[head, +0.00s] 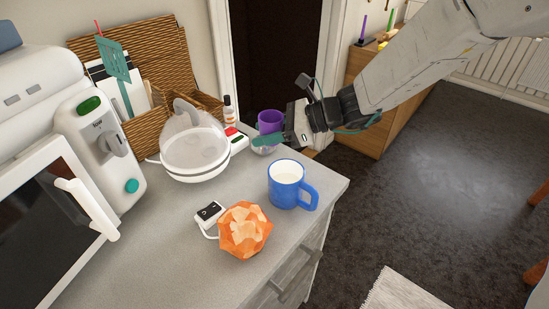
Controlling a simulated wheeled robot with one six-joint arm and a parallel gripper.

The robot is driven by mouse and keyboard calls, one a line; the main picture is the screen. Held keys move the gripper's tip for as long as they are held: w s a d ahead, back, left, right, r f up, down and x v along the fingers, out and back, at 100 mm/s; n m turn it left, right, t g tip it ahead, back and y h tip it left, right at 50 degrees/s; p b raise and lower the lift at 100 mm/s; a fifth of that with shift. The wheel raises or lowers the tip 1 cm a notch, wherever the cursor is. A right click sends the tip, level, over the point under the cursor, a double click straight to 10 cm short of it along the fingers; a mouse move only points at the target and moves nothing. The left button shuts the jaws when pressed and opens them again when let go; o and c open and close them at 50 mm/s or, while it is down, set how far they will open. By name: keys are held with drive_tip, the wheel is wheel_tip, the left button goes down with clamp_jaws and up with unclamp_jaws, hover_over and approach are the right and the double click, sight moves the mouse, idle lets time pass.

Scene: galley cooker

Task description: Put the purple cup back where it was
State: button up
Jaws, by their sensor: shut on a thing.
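The purple cup (270,119) is upright near the far right corner of the grey counter, in the head view. My gripper (267,140) reaches in from the right with its teal fingers at the cup's near side. It is shut on the cup. The fingers hide the cup's lower part, so I cannot tell whether its base touches the counter. A small clear glass-like thing (263,150) shows just below the fingers, partly hidden.
An orange faceted ball (245,231) and a white switch box (210,212) lie in front. A white domed cooker (194,150) and a small bottle (228,111) stand left of the cup.

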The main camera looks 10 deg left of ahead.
drive_tip(key=w+m+t, duration=0.2)
drive_tip(key=w, duration=0.2)
drive_tip(key=t, duration=0.1)
hover_over(269, 159)
drive_tip(key=shift+m, duration=0.4)
wheel_tip(269, 159, down, 6)
drive_tip(key=shift+r, duration=0.2)
drive_tip(key=shift+f, duration=2.2)
drive_tip(key=shift+f, duration=0.1)
drive_tip(key=o, duration=1)
